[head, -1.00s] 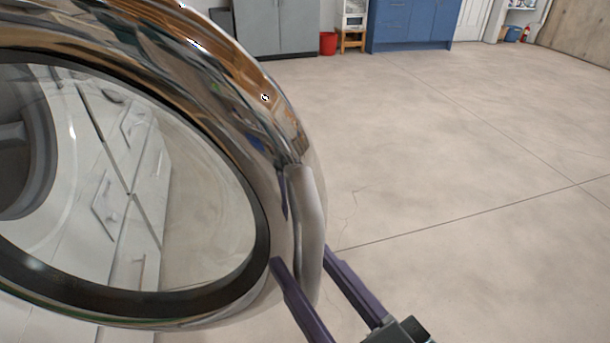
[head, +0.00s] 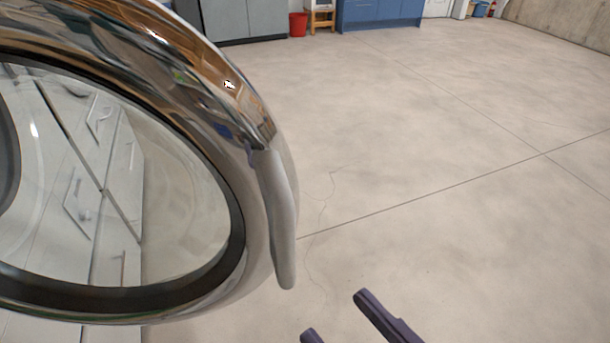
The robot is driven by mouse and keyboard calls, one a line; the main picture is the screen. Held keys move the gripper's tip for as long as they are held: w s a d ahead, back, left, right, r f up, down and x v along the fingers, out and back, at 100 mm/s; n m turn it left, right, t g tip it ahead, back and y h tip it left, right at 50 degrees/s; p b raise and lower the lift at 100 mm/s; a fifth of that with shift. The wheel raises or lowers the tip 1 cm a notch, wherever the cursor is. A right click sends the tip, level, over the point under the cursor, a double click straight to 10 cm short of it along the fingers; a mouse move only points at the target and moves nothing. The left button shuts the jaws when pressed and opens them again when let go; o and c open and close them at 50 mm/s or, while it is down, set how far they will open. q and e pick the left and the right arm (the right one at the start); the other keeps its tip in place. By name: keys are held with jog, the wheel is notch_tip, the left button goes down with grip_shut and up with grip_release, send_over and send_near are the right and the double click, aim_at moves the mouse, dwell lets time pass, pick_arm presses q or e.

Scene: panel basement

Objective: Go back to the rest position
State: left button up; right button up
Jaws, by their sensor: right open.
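My right gripper (head: 338,314) is at the bottom of the head view, right of centre. Its two dark purple fingers are apart with nothing between them. A round chrome-rimmed glass door (head: 262,190) fills the left side of the view, swung open. Its handle (head: 277,225) is on the door's right edge, up and left of my fingers and apart from them. Most of the right gripper's body is below the picture edge. My left gripper is not in view.
White drawer fronts (head: 93,205) show through the door glass. Grey cabinets (head: 240,20), a red bucket (head: 298,25), a wooden stool (head: 321,22) and a blue cabinet (head: 380,14) stand along the far wall. The concrete floor (head: 450,180) at the right is clear.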

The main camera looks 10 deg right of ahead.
jog(key=shift+s+d, duration=0.1)
dwell(0.4)
jog(key=w+d+r+m+g+h+p, duration=0.1)
jog(key=w+d+r+g+h+p, duration=0.1)
jog(key=w+d+r+h+p, duration=0.3)
jog(key=s+d+r+m+g+h+p, duration=0.2)
jog(key=s+d+r+g+h+p, duration=0.2)
jog(key=s+d+r+g+p, duration=0.45)
notch_tip(320, 180, up, 40)
jog(key=s+a+g+p, duration=0.1)
jog(key=s+p, duration=0.1)
jog(key=p, duration=3.8)
jog(key=shift+a+f+g, duration=0.15)
jog(key=shift+f+g, duration=0.05)
jog(key=shift+g, duration=0.15)
